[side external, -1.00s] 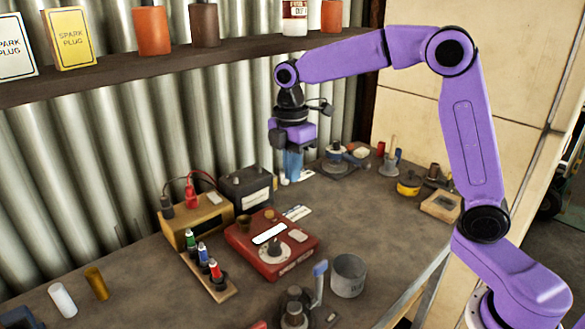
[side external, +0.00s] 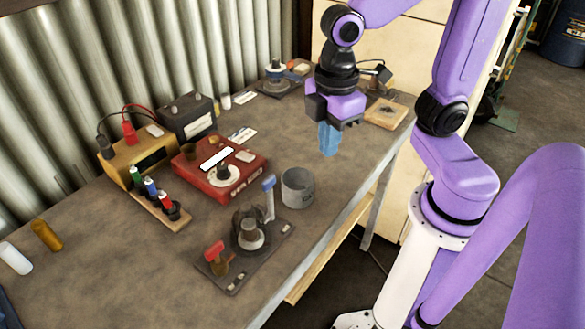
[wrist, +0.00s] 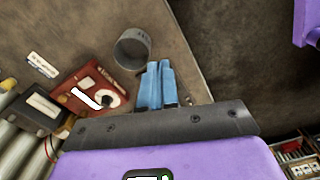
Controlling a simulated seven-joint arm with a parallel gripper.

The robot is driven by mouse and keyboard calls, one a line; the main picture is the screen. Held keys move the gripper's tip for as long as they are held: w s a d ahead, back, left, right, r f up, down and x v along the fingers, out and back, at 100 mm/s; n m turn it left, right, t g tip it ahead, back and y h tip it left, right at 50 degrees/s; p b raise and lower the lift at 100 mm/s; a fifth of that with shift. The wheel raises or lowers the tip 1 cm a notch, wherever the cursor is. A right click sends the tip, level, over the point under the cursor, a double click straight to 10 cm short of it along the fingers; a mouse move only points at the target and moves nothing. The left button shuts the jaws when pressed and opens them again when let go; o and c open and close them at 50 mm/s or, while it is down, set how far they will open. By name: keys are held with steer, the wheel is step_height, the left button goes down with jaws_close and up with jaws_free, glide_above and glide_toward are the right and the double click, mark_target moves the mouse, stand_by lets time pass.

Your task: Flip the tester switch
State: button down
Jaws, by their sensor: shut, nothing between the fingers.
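The red tester box (side external: 241,182) sits on the bench left of centre in the side view. Its top has a white strip, a dark dial on a pale disc and a small pale block; which part is the switch I cannot tell. The box also shows at the left of the wrist view (wrist: 82,82). My gripper (side external: 327,152) has blue fingers that point down, shut and empty. It hangs above the bench to the right of the tester, well apart from it. In the wrist view its fingers (wrist: 159,64) are side by side.
A grey cup (side external: 297,189) stands between tester and gripper. A plate with a blue-handled clamp (side external: 268,200) and a red-handled one (side external: 215,252) lies in front. A yellow box (side external: 131,165), black battery (side external: 187,118) and rack of coloured pieces (side external: 172,216) flank the tester.

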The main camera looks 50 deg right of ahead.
steer(key=s+d+f+m, duration=0.1)
steer(key=s+d+f, duration=0.1)
steer(key=s+d, duration=0.35)
step_height(320, 180, up, 4)
steer(key=n+g, duration=0.2)
steer(key=n, duration=0.3)
glide_above(249, 156)
steer(key=w, duration=0.2)
steer(key=f, duration=0.4)
steer(key=s+f, duration=0.1)
steer(key=f, duration=0.8)
steer(key=shift+s+f, duration=0.15)
steer(key=shift+s, duration=0.15)
steer(key=shift+t, duration=0.3)
